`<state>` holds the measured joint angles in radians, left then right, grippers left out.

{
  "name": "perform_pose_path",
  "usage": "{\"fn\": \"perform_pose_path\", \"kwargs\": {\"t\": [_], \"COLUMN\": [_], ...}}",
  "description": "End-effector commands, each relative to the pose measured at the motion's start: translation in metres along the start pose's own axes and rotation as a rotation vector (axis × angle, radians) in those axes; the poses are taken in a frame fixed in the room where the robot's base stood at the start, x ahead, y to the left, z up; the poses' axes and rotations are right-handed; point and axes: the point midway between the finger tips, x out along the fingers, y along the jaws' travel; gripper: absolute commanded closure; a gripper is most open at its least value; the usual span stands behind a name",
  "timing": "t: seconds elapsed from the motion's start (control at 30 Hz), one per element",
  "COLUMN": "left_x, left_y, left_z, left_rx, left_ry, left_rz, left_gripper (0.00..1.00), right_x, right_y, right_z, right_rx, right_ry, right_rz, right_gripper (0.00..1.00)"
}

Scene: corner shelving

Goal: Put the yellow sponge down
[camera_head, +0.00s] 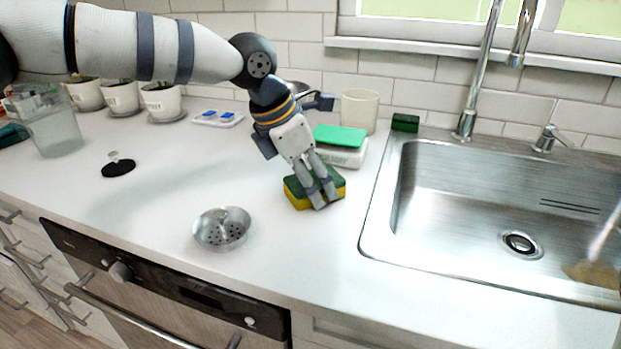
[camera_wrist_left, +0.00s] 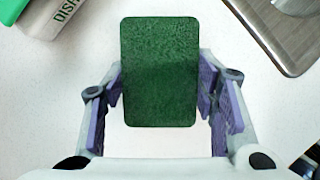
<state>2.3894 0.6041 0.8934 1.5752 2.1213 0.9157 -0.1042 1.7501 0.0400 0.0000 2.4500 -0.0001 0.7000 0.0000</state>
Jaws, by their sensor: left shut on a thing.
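The yellow sponge (camera_head: 299,200) has a dark green top and is in the middle of the counter, left of the sink. In the left wrist view its green face (camera_wrist_left: 160,60) lies between the two fingers. My left gripper (camera_head: 322,198) points down and is shut on the sponge, with the fingers at its sides. The sponge is at or very near the counter surface; I cannot tell whether it touches. My right gripper is not in view.
A white box with a green top (camera_head: 341,137) stands just behind the sponge. A metal strainer (camera_head: 221,229) is at front left. The sink (camera_head: 374,222) is to the right. A beige cup (camera_head: 359,109) and a small green block (camera_head: 405,122) stand at the back.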

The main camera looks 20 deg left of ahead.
Motion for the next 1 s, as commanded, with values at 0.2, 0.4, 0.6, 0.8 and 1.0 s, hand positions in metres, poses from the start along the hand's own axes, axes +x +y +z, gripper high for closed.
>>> {"fn": "perform_pose_path", "kwargs": {"t": [0.2, 0.4, 0.6, 0.8, 1.0], "left_x": [0.013, 0.014, 0.010, -0.037, -0.093], "left_y": [-0.002, -0.002, -0.001, -0.001, 0.000], "left_z": [-0.009, -0.009, -0.007, 0.001, 0.002], "left_rx": [-0.002, -0.003, -0.004, -0.003, -0.002], "left_ry": [0.022, 0.024, 0.022, 0.009, 0.007], "left_rz": [-0.012, -0.013, -0.011, -0.005, -0.003], "left_gripper": [0.33, 0.27, 0.27, 0.27, 0.27], "right_x": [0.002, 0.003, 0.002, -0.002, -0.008], "right_y": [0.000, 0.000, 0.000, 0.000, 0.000], "right_z": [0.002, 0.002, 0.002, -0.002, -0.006], "right_rx": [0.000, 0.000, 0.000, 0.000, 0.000], "right_ry": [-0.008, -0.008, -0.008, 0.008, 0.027], "right_rz": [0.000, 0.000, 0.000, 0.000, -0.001], "right_gripper": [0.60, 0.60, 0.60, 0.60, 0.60]}}
